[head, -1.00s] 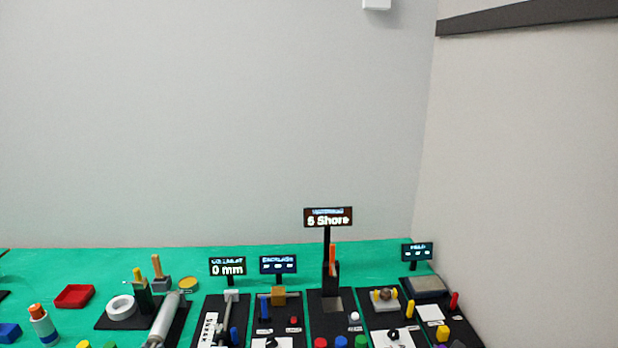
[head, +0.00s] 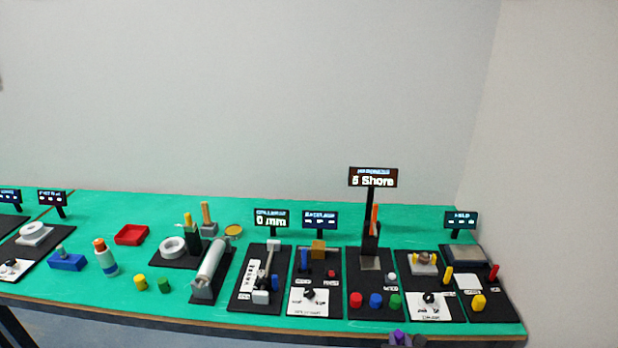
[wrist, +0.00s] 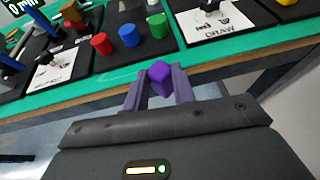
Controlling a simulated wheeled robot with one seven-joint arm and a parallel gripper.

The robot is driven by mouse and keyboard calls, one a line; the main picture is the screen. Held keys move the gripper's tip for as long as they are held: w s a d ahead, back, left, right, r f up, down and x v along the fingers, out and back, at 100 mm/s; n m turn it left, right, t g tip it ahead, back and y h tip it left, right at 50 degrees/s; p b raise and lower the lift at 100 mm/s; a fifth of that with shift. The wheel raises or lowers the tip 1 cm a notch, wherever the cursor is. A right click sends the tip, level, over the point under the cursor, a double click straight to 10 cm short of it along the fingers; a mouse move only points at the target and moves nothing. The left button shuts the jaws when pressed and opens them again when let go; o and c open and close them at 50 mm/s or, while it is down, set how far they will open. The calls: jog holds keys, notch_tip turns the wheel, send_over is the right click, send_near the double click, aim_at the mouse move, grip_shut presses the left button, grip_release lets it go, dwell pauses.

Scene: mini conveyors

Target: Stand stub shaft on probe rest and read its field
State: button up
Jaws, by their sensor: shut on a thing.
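My gripper (wrist: 158,92) is shut on a small purple piece (wrist: 160,73), which I take to be the stub shaft, in the wrist view. It is held between the two purple-grey fingers, in front of the bench's near edge. In the head view the purple piece (head: 399,337) shows at the bottom edge, with most of the gripper out of frame. The field station (head: 490,307) is at the right end of the bench, with a small display (head: 460,220) behind it. A grey pad (head: 467,252) lies at its back; I cannot tell whether this is the probe rest.
The field station also has a red post (head: 493,272) and a yellow knob (head: 479,302). A tall Shore display (head: 373,178) stands further left. A wall closes off the right side.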

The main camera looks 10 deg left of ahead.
jog(key=s+r+p, duration=0.4)
jog(key=r+p, duration=0.5)
jog(key=p, duration=0.4)
jog(key=shift+p, duration=0.35)
jog(key=shift+a, duration=0.1)
jog(key=shift+s+f, duration=0.1)
